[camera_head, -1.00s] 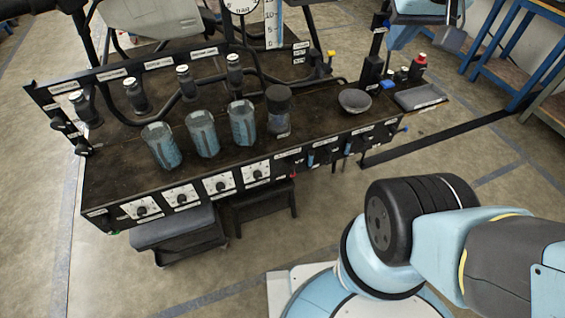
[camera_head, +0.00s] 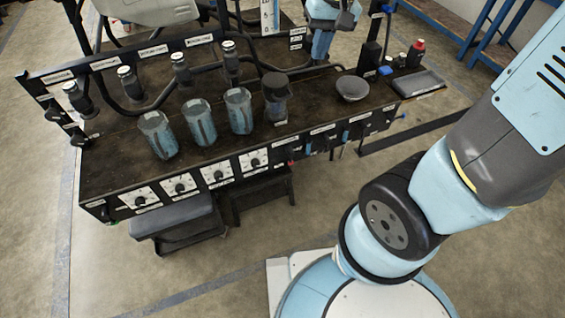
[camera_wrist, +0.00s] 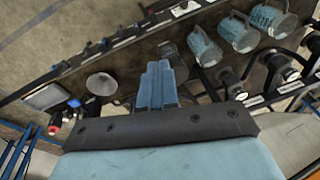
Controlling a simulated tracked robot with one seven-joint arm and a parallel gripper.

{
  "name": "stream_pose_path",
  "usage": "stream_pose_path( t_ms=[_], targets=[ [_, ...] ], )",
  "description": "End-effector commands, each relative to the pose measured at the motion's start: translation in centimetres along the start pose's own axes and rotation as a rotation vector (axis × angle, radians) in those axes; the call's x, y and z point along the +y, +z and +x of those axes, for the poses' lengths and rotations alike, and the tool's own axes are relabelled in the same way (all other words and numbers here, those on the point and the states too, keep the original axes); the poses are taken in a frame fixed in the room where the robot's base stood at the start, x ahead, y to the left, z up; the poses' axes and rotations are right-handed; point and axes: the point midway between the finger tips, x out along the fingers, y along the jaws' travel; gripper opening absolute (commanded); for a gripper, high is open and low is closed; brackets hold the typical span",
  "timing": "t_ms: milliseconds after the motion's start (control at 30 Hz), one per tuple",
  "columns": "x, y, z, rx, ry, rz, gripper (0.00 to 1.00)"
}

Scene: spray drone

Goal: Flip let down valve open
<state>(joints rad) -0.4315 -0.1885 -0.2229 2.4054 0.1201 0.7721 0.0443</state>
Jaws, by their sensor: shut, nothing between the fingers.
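My gripper (camera_head: 321,54) is at the back right of the dark bench, with its blue fingers pointing down near the end of the black pipe. In the wrist view the blue fingers (camera_wrist: 158,68) are together and empty, above the bench top. I cannot make out the let down valve now; a small yellow-handled fitting at that pipe end, seen before, is hidden around my gripper. The labels are too small to read, so I cannot tell whether that fitting is the let down valve. I cannot tell whether the fingers touch anything.
Several clear jugs (camera_head: 199,122) stand on the bench, with a dark-lidded container (camera_head: 276,97) and a bowl (camera_head: 353,87) to their right. Black bottle-like fittings (camera_head: 181,72) line the back rail. A red-capped bottle (camera_head: 416,53) and a dark tray (camera_head: 419,83) are at the right end.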

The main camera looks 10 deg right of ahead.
Motion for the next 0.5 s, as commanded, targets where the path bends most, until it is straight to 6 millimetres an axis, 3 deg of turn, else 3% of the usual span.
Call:
stream_pose_path(
  t_ms=[200, 500],
  targets=[
    [-2.7, -1.4, 6.0, -0.107, 0.027, -0.015, 0.00],
    [-5.9, -1.7, 14.2, -0.215, 0.110, -0.033, 0.00]
  ],
)
